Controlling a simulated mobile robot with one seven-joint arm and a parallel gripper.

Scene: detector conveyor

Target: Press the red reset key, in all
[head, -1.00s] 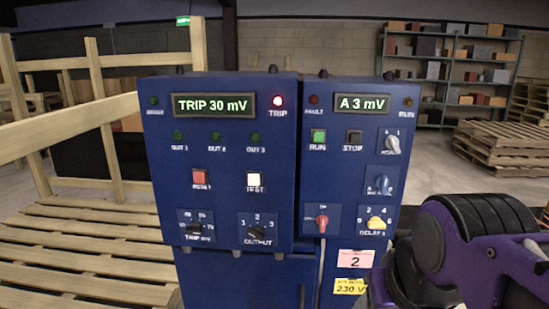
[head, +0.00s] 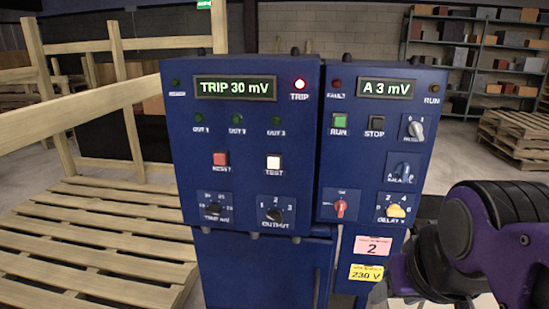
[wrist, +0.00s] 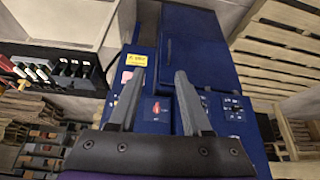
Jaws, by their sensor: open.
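The display reads TRIP 30 mV (head: 235,88), and a red TRIP lamp (head: 299,84) is lit. My gripper (wrist: 159,76) is open and empty in the wrist view, its fingers pointing at the blue cabinet (wrist: 195,55). A red rotary knob (wrist: 156,108) shows between the fingers. In the head view only my arm shows, at the lower right; the fingers are out of sight.
The right panel has a green RUN key (head: 340,120), a dark STOP key (head: 376,122) and a yellow delay knob (head: 396,210). Wooden pallets (head: 75,245) and a timber frame stand at the left.

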